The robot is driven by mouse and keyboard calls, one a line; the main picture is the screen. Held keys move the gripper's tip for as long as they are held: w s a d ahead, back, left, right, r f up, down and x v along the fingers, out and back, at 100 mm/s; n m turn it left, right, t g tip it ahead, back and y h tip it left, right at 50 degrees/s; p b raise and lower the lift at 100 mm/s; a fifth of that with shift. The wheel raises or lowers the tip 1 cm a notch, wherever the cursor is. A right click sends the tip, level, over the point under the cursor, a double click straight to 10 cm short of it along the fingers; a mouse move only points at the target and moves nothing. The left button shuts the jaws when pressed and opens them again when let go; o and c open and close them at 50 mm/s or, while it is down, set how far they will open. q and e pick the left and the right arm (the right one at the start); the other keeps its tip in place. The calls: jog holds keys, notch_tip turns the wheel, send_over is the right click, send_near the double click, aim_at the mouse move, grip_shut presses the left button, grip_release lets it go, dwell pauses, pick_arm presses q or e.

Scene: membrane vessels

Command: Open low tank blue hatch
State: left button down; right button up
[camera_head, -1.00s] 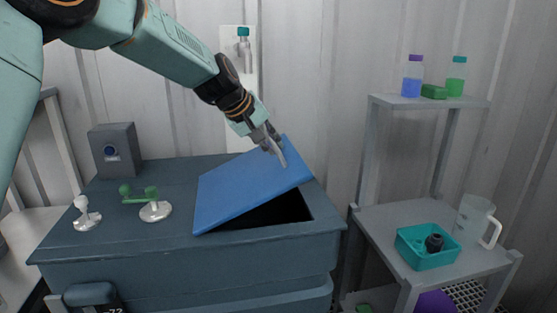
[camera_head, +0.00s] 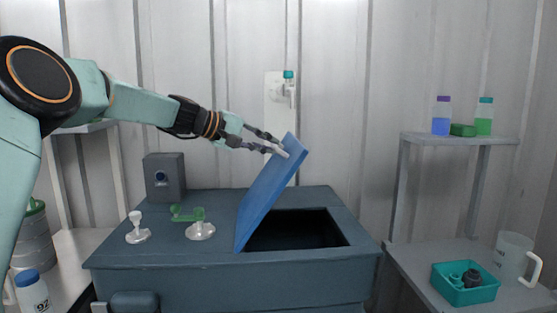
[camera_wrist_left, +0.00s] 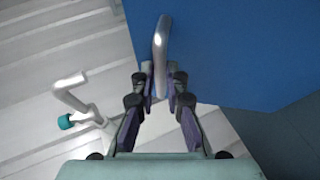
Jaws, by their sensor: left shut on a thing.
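The blue hatch (camera_head: 267,200) is tilted up steeply on the dark blue-grey tank (camera_head: 230,278), hinged on its left side. The dark rectangular opening (camera_head: 297,229) shows to its right. My left gripper (camera_head: 277,148) is at the hatch's upper edge, shut on the pale handle there. In the left wrist view the blue hatch (camera_wrist_left: 235,50) fills the upper right, and the grey handle (camera_wrist_left: 161,55) stands between the fingers (camera_wrist_left: 159,82). My right gripper is not in view.
On the tank top are a grey box (camera_head: 164,177), a green-handled valve (camera_head: 199,230) and a white fitting (camera_head: 137,231). A tap (camera_head: 289,90) is on the back wall.

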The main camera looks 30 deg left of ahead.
pick_arm(q)
jog(key=s+a+n+t+h+b, duration=0.1)
jog(key=s+a+t+h+b, duration=0.2)
jog(key=s+a+b, duration=0.2)
jog(key=shift+s+a+r+n, duration=0.35)
jog(key=shift+s+a, duration=0.1)
jog(key=shift+a, duration=1.35)
jog(key=c, duration=1.4)
grip_release()
jog(key=shift+a, duration=0.1)
jog(key=shift+o, duration=0.2)
jog(key=shift+t, duration=0.3)
jog(key=v, duration=0.7)
jog(key=shift+s, duration=0.25)
jog(key=shift+a, duration=0.15)
